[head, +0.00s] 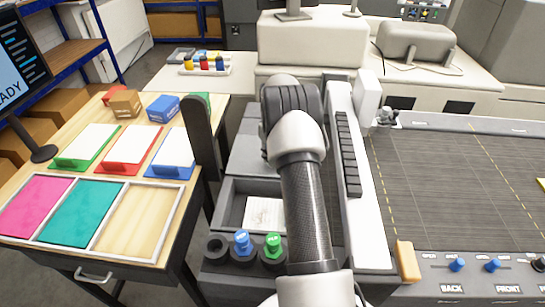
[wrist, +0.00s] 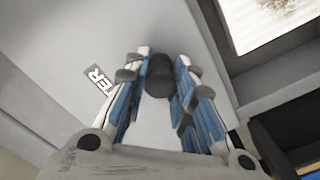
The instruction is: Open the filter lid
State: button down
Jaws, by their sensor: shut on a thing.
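The grey filter lid (wrist: 185,30) fills much of the wrist view, with a partly covered label (wrist: 99,80) reading "TER". A dark round knob (wrist: 159,78) stands out from it. My gripper (wrist: 163,62) is shut on the knob, with one blue-and-white finger on each side of it. In the head view my arm hides the gripper and the knob. A grey panel (head: 250,155) left of the arm seems to be part of this lid; I cannot tell how far it is open.
An open tray (head: 228,205) with a white sheet lies beside the arm, above blue (head: 242,243) and green (head: 273,246) knobs. A dark upright post (head: 203,135) stands at left, by a wooden table (head: 145,187). A wide dark conveyor bed (head: 450,190) is at right.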

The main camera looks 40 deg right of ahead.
jog(key=c, duration=1.4)
grip_release()
jog(key=shift+r, duration=0.15)
notch_tip(320, 180, up, 12)
jog(key=shift+f, duration=0.1)
